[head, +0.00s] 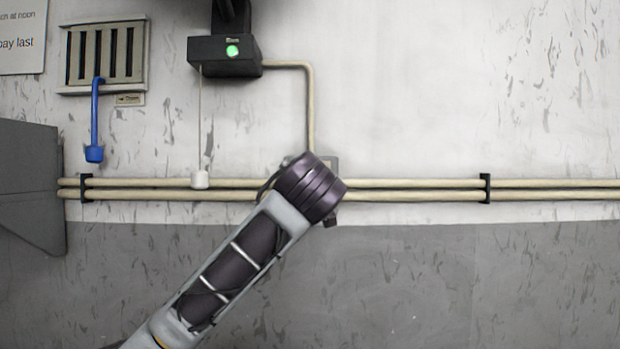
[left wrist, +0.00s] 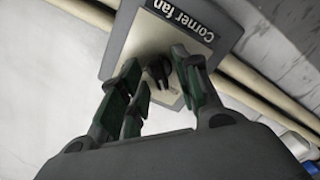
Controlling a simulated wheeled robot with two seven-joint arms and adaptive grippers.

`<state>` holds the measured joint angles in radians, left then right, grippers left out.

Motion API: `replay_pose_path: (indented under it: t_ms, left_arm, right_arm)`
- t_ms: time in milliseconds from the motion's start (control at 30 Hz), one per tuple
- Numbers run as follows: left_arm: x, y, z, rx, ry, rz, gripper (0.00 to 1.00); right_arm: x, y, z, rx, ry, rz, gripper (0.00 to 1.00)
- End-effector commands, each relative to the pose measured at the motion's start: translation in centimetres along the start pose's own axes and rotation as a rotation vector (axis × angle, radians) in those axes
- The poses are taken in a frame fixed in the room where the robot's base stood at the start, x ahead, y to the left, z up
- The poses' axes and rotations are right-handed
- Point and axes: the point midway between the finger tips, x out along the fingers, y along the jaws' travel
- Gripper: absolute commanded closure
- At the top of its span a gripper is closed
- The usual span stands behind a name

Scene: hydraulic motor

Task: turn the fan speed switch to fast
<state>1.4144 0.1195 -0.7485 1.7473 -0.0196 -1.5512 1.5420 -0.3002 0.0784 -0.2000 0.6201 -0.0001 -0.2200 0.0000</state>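The fan speed switch is a grey box with a pale plate labelled "Corner fan" (left wrist: 182,27). A small black knob (left wrist: 157,72) is on the plate in the left wrist view. My left gripper (left wrist: 160,66) is open, its green-padded fingers on either side of the knob with gaps visible. I cannot tell whether the tips touch the plate. In the head view my left arm reaches up from the bottom left and its dark wrist covers most of the switch box (head: 331,163); the fingers and knob are hidden there. My right gripper is not in view.
Two cream pipes (head: 420,189) run along the wall beside the switch. A black box with a green light (head: 226,55) is above, with a pull cord ending in a white knob (head: 200,180). A vent (head: 105,57) with a blue handle (head: 95,152) is at the left. The right wall is clear.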

Motion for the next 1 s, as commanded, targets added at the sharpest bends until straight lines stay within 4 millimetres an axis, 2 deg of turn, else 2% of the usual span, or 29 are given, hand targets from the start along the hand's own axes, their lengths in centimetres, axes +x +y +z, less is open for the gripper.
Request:
replay_pose_path:
  t_ms: [300,567,1000]
  left_arm:
    - [0.15,-0.06,0.03,0.0,0.0,-0.001,0.67]
    - [0.15,-0.05,0.03,0.0,0.0,-0.001,0.99]
    - [0.16,-0.09,0.11,0.014,0.0,-0.001,1.0]
  right_arm:
    - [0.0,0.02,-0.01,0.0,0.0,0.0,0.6]
    - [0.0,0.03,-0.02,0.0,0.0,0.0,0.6]
    - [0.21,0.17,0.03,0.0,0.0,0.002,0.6]
